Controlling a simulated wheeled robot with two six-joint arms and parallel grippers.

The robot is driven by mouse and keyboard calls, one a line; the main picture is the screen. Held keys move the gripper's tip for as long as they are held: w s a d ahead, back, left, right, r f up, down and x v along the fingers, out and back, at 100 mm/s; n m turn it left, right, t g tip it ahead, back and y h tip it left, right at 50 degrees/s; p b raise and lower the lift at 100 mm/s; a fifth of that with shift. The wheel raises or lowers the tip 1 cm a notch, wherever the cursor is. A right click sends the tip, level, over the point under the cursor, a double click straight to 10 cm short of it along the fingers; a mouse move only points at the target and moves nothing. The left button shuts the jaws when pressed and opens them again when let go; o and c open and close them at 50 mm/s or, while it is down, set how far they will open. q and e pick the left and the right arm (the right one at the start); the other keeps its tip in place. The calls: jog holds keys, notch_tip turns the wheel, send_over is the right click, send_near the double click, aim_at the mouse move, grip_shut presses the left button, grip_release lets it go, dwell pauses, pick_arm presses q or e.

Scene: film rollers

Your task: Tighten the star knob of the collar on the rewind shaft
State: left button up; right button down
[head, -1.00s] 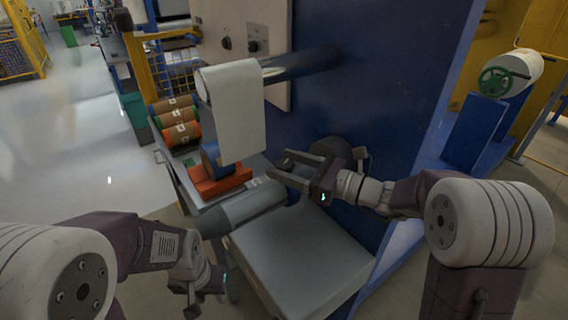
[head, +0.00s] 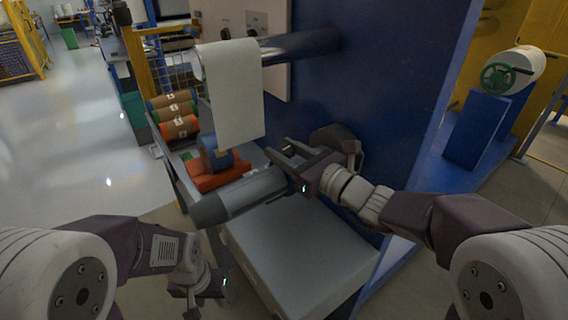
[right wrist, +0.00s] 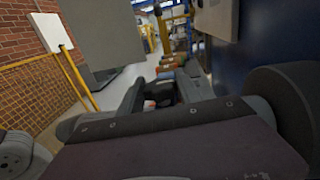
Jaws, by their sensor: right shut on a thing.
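The rewind shaft (head: 222,203) is a grey cylinder jutting from the blue machine wall towards the lower left. My right gripper (head: 277,152) is above and behind its wall-side end in the head view. In the right wrist view my right gripper (right wrist: 162,88) has its two fingers on either side of a small dark thing (right wrist: 160,94), apparently the star knob, and is shut on it. The knob's star shape cannot be made out, and the collar is mostly hidden by the gripper. My left gripper (head: 205,290) hangs low at the left, clear of the shaft; its jaws are unclear.
A dark round part (head: 334,138) sits on the blue wall (head: 390,100) beside my right wrist. A white film web (head: 235,90) hangs above the shaft. An orange block (head: 205,181) with a blue roll lies behind it. A grey box top (head: 300,245) is below.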

jog(key=shift+m+t+h+b, duration=0.35)
jog(key=shift+m+t+h, duration=0.15)
jog(key=shift+h, duration=0.1)
jog(key=c, duration=0.8)
grip_release()
jog(key=v, duration=0.9)
jog(key=shift+p, duration=0.35)
